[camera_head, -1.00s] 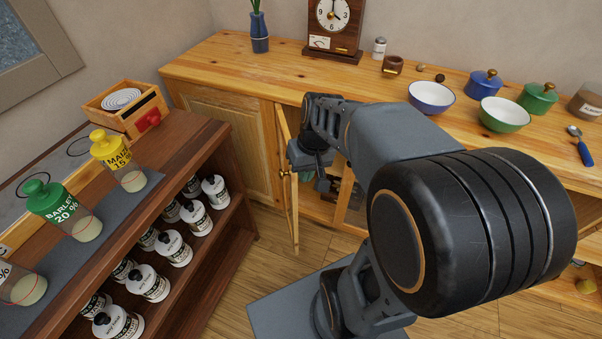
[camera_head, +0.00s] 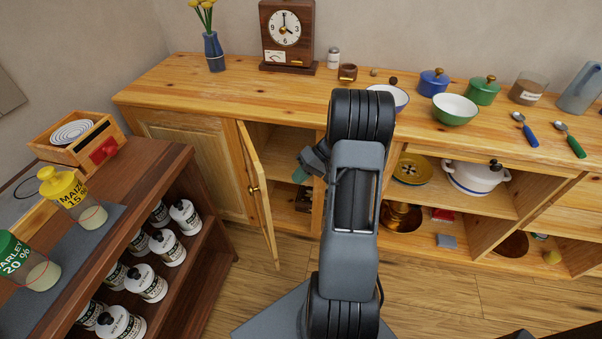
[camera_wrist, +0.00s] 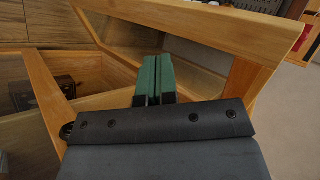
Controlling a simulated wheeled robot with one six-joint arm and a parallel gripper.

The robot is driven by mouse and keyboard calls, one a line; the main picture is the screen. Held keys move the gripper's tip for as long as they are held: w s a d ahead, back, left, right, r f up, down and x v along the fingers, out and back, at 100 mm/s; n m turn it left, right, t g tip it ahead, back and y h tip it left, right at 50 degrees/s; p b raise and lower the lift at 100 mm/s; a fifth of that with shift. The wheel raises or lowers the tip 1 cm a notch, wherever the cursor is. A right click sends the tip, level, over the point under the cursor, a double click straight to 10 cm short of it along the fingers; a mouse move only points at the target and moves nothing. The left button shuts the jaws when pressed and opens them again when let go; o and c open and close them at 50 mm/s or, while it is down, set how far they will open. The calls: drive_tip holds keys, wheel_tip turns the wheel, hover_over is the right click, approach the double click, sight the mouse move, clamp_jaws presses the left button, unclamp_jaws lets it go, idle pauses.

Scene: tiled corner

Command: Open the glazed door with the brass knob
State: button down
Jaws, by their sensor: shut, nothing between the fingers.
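The glazed door (camera_head: 262,215) stands partly open, swung out from the left part of the cabinet. Its brass knob (camera_head: 253,189) shows in the head view. My gripper (camera_head: 300,174) is shut and empty, in the opening to the right of the door, apart from the knob. In the wrist view its green fingers (camera_wrist: 157,80) point toward the pane (camera_wrist: 195,72), inside the outline of the door's wooden frame (camera_wrist: 250,78). I cannot tell whether they touch it. The knob does not show in the wrist view.
A dark rack (camera_head: 205,165) with several jars stands left of the door. A small wooden box (camera_head: 303,198) sits inside the cupboard. The worktop (camera_head: 180,85) above holds a clock (camera_head: 287,32) and bowls. Some floor (camera_head: 245,245) is clear before the door.

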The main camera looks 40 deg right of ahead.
drive_tip(key=w+a+f, duration=0.1)
drive_tip(key=a+f, duration=0.3)
drive_tip(key=a, duration=0.4)
drive_tip(key=shift+w, duration=0.4)
